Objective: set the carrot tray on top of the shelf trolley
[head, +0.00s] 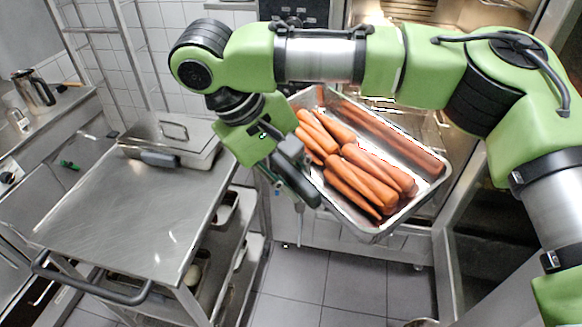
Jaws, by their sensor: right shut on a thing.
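The carrot tray (421,203) is a shallow steel tray with several orange carrots (357,172) in it. It hangs in the air right of the trolley, tilted in the picture. My right gripper (296,178) is shut on the tray's left side; the fingertips are partly hidden. The shelf trolley (126,218) stands at the left with a flat steel top, lower shelves and a dark push handle (90,283). My left gripper is out of the picture.
A lidded steel container (172,137) stands on the far end of the trolley top; the near part is bare. A counter with a kettle (34,90) is at far left. An open oven (420,14) is behind the tray. Grey floor tiles (330,284) show below.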

